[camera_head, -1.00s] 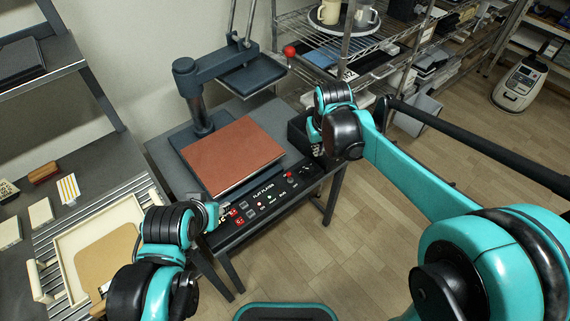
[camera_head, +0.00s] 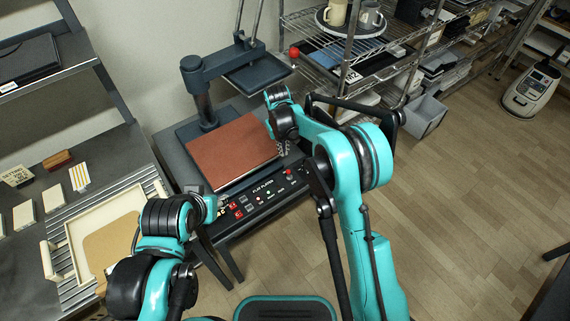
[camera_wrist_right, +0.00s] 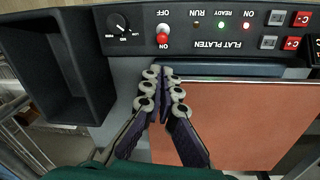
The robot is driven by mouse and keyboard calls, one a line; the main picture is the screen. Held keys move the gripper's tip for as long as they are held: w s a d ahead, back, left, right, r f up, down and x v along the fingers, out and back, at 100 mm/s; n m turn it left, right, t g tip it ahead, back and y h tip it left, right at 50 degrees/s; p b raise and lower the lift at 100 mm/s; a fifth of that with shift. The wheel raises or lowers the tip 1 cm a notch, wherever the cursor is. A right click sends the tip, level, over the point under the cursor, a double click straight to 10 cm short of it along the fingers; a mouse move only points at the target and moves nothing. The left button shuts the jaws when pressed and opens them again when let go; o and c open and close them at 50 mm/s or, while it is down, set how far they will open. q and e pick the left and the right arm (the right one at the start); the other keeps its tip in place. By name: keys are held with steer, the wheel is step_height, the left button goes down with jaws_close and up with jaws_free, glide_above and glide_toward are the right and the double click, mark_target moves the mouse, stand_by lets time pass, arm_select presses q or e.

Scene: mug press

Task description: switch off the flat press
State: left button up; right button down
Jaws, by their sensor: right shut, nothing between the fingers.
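The flat press (camera_head: 212,184) stands on a dark table, with a brown-red platen (camera_head: 230,152) and a front control panel (camera_head: 262,192). The READY light glows green and the ON light red. My right gripper (camera_wrist_right: 161,92) is shut and empty, over the platen's edge close to the switch but apart from it. It also shows in the head view (camera_head: 283,148). My left gripper (camera_head: 218,207) is by the panel's left end; its fingers are unclear.
A dark open bin (camera_wrist_right: 62,65) adjoins the panel beside the dial (camera_wrist_right: 118,25). The raised upper plate (camera_head: 262,74) hangs behind the platen. A wire rack (camera_head: 345,55) with mugs stands at the back right. A pale tray (camera_head: 70,262) lies on the left counter.

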mark_target(288, 173)
steer(key=shift+f, duration=0.1)
steer(key=f+b, duration=0.1)
steer(key=f, duration=0.2)
steer(key=f+b, duration=0.1)
steer(key=f, duration=0.2)
steer(key=f+b, duration=0.1)
steer(key=f, duration=0.2)
steer(key=shift+w+d+f, duration=0.3)
steer(key=shift+d+f, duration=0.05)
steer(key=shift+s+d+r+t+y+b, duration=0.15)
steer(key=shift+s+t+y+b, duration=0.1)
steer(key=shift+t+y+b, duration=0.2)
steer(key=shift+s+d+r+t+y, duration=0.2)
steer(key=shift+s+d+t+y, duration=0.15)
steer(key=shift+t+y, duration=0.35)
steer(key=shift+s+r, duration=0.1)
steer(key=shift+s, duration=0.1)
steer(key=shift+r, duration=0.8)
